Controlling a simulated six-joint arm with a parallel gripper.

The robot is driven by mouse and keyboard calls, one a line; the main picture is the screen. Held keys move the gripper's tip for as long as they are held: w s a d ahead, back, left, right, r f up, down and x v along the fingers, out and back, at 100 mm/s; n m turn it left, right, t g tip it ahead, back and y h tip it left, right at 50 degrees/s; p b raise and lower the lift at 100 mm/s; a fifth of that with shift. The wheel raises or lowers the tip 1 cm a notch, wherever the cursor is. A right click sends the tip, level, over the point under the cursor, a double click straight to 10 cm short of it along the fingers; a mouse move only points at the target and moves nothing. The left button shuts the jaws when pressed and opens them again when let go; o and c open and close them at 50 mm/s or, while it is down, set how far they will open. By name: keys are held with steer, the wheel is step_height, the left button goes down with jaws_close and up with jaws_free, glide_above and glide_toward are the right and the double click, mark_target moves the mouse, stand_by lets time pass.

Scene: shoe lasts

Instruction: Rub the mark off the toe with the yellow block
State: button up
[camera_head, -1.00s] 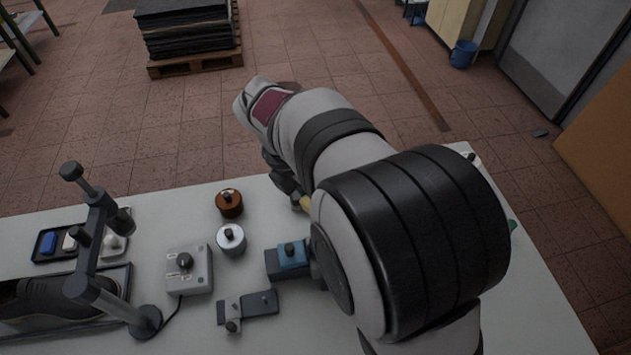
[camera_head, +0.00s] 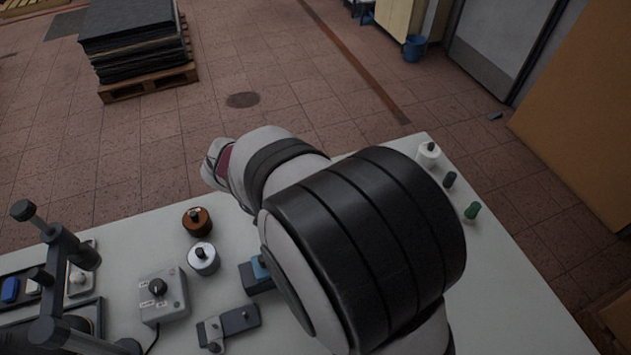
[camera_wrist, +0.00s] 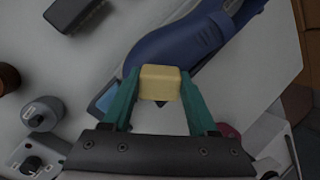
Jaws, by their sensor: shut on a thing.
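My gripper (camera_wrist: 159,76) has green fingers and is shut on the yellow block (camera_wrist: 160,84), one finger on each side of it. A smooth blue shoe last (camera_wrist: 180,42) lies just beyond the block in the wrist view. Its rounded end is beside the block and partly behind it and a finger. I cannot tell whether block and last touch. No mark shows on the visible part of the last. In the head view my own arm hides the gripper, the block and the last.
A grey control box (camera_head: 163,296), a white-grey pot (camera_head: 203,258), a brown pot (camera_head: 197,221) and a grey bracket (camera_head: 228,325) stand left of my arm. Small bottles, one of them green (camera_head: 471,210), stand near the table's right edge. A dark block (camera_wrist: 72,12) lies left of the last.

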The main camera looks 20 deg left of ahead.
steer(key=shift+x, duration=1.1)
stand_by(0.3)
steer(key=shift+s+a+f, duration=0.25)
steer(key=shift+s+a, duration=0.3)
steer(key=shift+s+a+f, duration=0.3)
steer(key=shift+s+a, duration=0.3)
steer(key=shift+s+a+f, duration=0.1)
steer(key=shift+s+a, duration=0.05)
steer(key=shift+f, duration=0.15)
steer(key=shift+w+d+r, duration=0.3)
steer(key=shift+w+d, duration=0.4)
steer(key=shift+d, duration=0.05)
steer(key=shift+w+d+r, duration=0.3)
steer(key=shift+w+d, duration=0.35)
steer(key=shift+d, duration=0.05)
steer(key=shift+v, duration=3.1)
